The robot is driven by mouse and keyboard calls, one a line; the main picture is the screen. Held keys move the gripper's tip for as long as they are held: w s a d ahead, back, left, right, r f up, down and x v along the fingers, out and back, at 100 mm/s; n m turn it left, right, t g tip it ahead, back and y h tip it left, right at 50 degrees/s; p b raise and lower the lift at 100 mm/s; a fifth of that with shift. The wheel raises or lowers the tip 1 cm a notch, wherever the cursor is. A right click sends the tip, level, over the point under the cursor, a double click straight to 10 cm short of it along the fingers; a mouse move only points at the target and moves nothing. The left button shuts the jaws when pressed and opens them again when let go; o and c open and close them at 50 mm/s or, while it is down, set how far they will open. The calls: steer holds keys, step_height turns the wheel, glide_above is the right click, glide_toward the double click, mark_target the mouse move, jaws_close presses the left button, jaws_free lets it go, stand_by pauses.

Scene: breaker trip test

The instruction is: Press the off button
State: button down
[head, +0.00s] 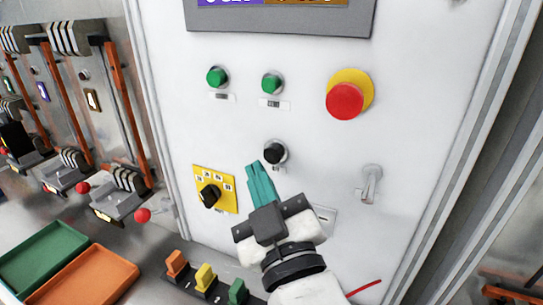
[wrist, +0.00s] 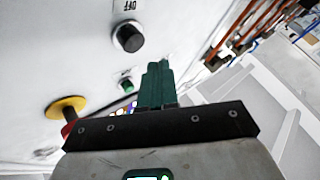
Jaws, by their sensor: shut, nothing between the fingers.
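The off button is a round black push button (head: 275,152) on the white panel, below the two green buttons. In the wrist view the black button (wrist: 128,37) has an upside-down OFF label (wrist: 127,6) beside it. My gripper (head: 255,166), with teal fingers, is shut and empty. Its tips are just to the lower left of the black button in the head view. In the wrist view the gripper (wrist: 157,65) is to the lower right of the button, with a gap in the picture. I cannot tell how far the tips are from the panel.
Two green buttons (head: 217,77) and a red emergency button on a yellow base (head: 346,100) are higher up. A yellow-plated rotary switch (head: 212,192) is at lower left, a grey lever (head: 371,184) at right. Breakers with red-tipped handles (head: 125,190) and trays (head: 92,278) stand at left.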

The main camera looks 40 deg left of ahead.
steer(key=shift+w+a, duration=0.15)
steer(key=shift+w, duration=0.65)
stand_by(1.5)
steer(key=shift+w+a, duration=0.1)
steer(key=shift+w, duration=0.3)
steer(key=shift+w+a+b, duration=0.1)
steer(key=shift+w+b, duration=0.2)
steer(key=shift+w, duration=0.15)
stand_by(0.8)
steer(key=shift+s, duration=0.1)
steer(key=shift+s+d, duration=0.2)
steer(key=shift+s, duration=0.55)
steer(key=shift+s+d+p, duration=0.15)
steer(key=shift+s+d, duration=0.05)
steer(key=shift+s, duration=0.6)
steer(key=shift+s+d+p, duration=0.2)
steer(key=shift+s, duration=0.65)
steer(key=shift+s+d+p, duration=0.15)
steer(key=shift+s+d, duration=0.05)
steer(key=shift+s, duration=0.6)
